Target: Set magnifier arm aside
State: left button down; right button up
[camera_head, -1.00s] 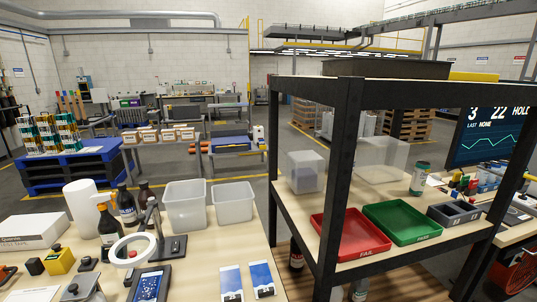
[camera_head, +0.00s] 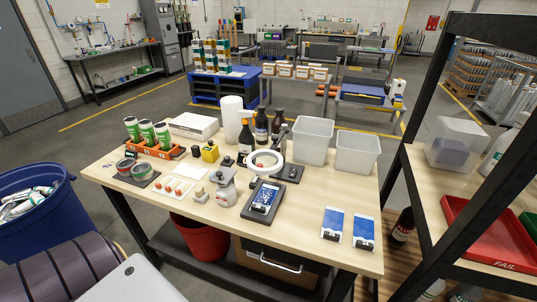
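The magnifier arm stands on the wooden table (camera_head: 180,218). Its white ring (camera_head: 252,166) hangs over the table beside a dark tablet-like device (camera_head: 263,198), and its dark base (camera_head: 291,173) sits just right of the ring. The dark arm post (camera_head: 284,140) rises from the base. Neither of my grippers is in view, and nothing touches the magnifier.
Two clear bins (camera_head: 313,141) stand right of the magnifier, with bottles (camera_head: 261,127) and a white roll (camera_head: 232,118) behind it. Two blue-and-white cards (camera_head: 333,224) lie at front right. A dark shelf frame (camera_head: 424,110) rises at right. Bare tabletop shows at front.

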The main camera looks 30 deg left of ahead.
aim_at(271, 152)
jog(key=k+j+z, duration=0.3)
jog(key=k+j, duration=0.15)
jog(key=k+j+z, duration=0.3)
jog(key=k+j, duration=0.2)
jog(key=k, duration=0.05)
